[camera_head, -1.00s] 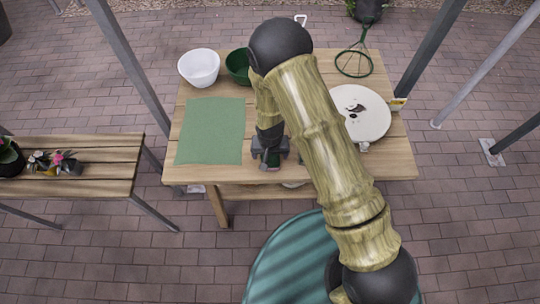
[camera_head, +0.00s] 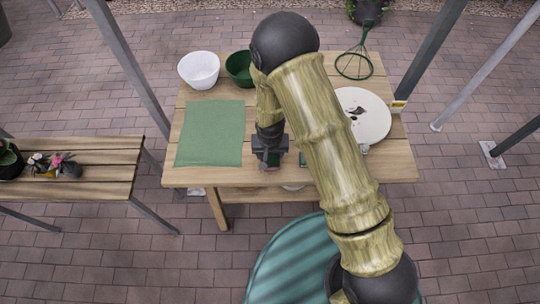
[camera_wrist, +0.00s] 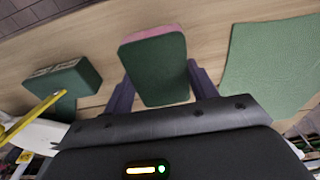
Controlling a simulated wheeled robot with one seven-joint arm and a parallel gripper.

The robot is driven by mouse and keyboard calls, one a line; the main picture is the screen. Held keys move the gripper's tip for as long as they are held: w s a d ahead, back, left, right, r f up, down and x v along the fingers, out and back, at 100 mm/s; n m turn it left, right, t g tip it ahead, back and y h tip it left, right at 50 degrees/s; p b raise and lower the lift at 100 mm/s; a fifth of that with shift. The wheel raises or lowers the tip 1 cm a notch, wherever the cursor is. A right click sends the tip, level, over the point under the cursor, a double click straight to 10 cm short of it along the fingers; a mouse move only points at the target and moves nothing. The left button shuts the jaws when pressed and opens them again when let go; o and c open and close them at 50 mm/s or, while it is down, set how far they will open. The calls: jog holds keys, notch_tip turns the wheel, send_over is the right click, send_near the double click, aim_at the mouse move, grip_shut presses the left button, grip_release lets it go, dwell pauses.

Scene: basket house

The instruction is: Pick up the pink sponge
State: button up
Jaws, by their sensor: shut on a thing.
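The pink sponge (camera_wrist: 155,68) shows in the wrist view as a block with a dark green broad face and a pink edge along its top. It sits between the two fingers of my gripper (camera_wrist: 159,84), which is shut on it. In the head view my gripper (camera_head: 270,158) is over the front part of the wooden table, right of the green mat, and mostly hides the sponge. I cannot tell whether the sponge is clear of the table.
A second green block (camera_wrist: 68,78) lies left of the sponge in the wrist view. The green mat (camera_head: 210,134) lies left on the table. A white bowl (camera_head: 199,69), a green bowl (camera_head: 239,67) and a white plate (camera_head: 368,115) stand farther back. My arm hides the table's middle.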

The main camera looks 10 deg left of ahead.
notch_tip(320, 180, up, 8)
jog(key=shift+b, duration=0.7)
jog(key=shift+o, duration=1.2)
jog(key=shift+c, duration=1)
jog(key=shift+d, duration=0.1)
